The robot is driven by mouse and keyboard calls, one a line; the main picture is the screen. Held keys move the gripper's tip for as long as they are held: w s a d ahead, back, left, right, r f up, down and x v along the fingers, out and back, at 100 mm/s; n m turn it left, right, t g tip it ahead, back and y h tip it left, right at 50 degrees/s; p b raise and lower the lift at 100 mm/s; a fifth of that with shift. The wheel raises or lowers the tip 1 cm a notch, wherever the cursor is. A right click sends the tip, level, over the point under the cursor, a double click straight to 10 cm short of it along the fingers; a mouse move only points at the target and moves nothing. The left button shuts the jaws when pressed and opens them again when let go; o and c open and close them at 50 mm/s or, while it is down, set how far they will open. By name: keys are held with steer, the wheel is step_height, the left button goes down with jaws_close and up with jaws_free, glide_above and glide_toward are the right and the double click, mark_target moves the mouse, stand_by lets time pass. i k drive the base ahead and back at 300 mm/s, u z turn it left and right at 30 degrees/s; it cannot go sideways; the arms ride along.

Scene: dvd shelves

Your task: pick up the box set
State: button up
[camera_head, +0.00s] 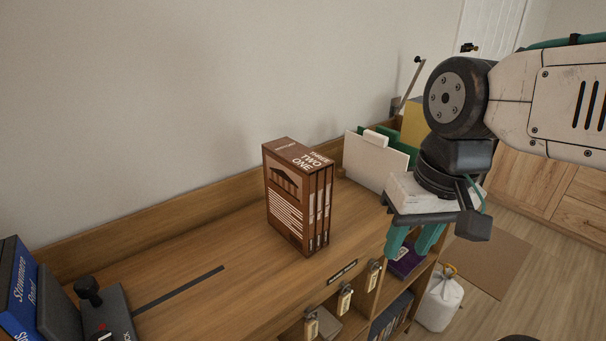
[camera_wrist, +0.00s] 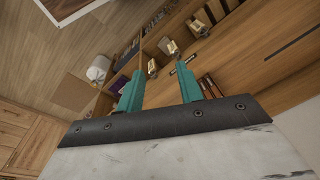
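The box set (camera_head: 298,196) is a brown slipcase with several volumes, lettered "THREE TWO ONE" on top. It stands upright on the wooden shelf top in the head view. My gripper (camera_head: 410,250) is to its right, apart from it, over the front edge of the shelf unit with its teal fingers pointing down. In the wrist view my gripper (camera_wrist: 168,80) shows its two fingers spread with nothing between them. A small brown thing beside one finger there is partly hidden, and I cannot tell whether it is the box set.
White and green folders (camera_head: 377,160) stand right of the box set. A blue case (camera_head: 20,290) and a dark device with a knob (camera_head: 100,310) are at the left. Tags (camera_head: 345,300) hang on the front edge. A white bag (camera_head: 439,302) stands on the floor.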

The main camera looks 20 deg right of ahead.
mark_target(287, 164)
steer(key=z, duration=1.8)
steer(key=k, duration=0.85)
steer(key=u, duration=0.45)
steer(key=k, duration=0.55)
steer(key=u, duration=0.85)
steer(key=i, duration=0.45)
